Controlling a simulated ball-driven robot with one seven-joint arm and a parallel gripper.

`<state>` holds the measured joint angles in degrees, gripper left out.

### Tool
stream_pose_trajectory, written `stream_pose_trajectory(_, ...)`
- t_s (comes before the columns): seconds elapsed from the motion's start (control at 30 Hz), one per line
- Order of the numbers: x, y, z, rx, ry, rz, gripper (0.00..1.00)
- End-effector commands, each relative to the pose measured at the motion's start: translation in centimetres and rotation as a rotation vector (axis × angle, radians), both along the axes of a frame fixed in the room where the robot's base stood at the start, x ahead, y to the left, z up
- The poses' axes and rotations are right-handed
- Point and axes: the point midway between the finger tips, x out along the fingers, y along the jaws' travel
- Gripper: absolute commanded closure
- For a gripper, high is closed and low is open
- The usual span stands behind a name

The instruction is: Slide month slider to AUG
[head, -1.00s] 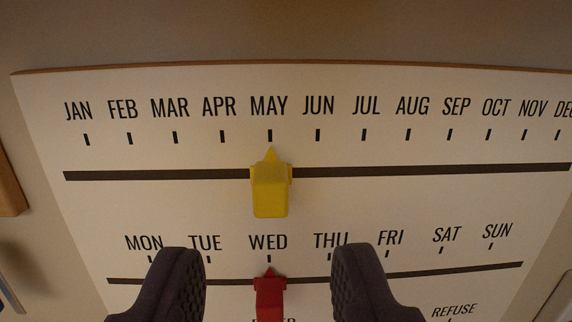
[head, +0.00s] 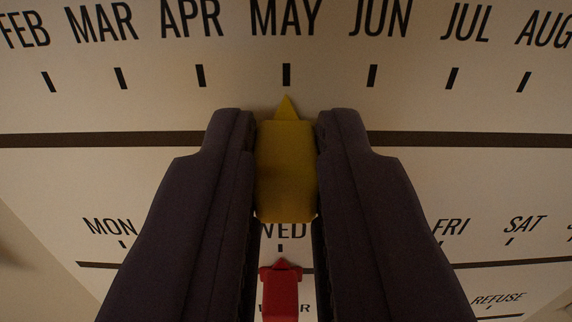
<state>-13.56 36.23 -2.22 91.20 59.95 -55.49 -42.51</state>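The yellow month slider (head: 286,170) sits on the upper dark track (head: 90,140), its pointed tip up at the MAY tick (head: 286,75). My gripper (head: 284,125) has one dark finger on each side of the slider, and both fingers are against its sides. The AUG label (head: 546,30) is at the upper right, partly cut off by the picture edge, with its tick (head: 524,82) below it. The fingers hide parts of the track beside the slider.
A red slider (head: 281,290) on the lower weekday track (head: 500,263) points at WED, below and between my fingers. The upper track to the right of my gripper, under JUN, JUL and AUG, is clear.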

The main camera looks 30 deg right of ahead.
Motion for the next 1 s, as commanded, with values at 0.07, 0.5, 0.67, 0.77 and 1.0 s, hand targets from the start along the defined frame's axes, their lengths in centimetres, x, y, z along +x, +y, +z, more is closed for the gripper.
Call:
stream_pose_trajectory(0.07, 0.0, 0.0, 0.0, 0.0, 0.0, 0.0, 1.0)
stream_pose_trajectory(0.5, -3.6, -5.4, -0.1, -0.002, -0.002, -0.002, 1.0)
stream_pose_trajectory(0.67, -4.4, -6.5, 0.0, 0.0, -0.001, -0.002, 1.0)
stream_pose_trajectory(0.77, -4.4, -6.6, 0.0, -0.001, -0.001, -0.001, 1.0)
stream_pose_trajectory(1.0, -4.4, -6.5, 0.1, -0.001, -0.001, 0.0, 0.65)
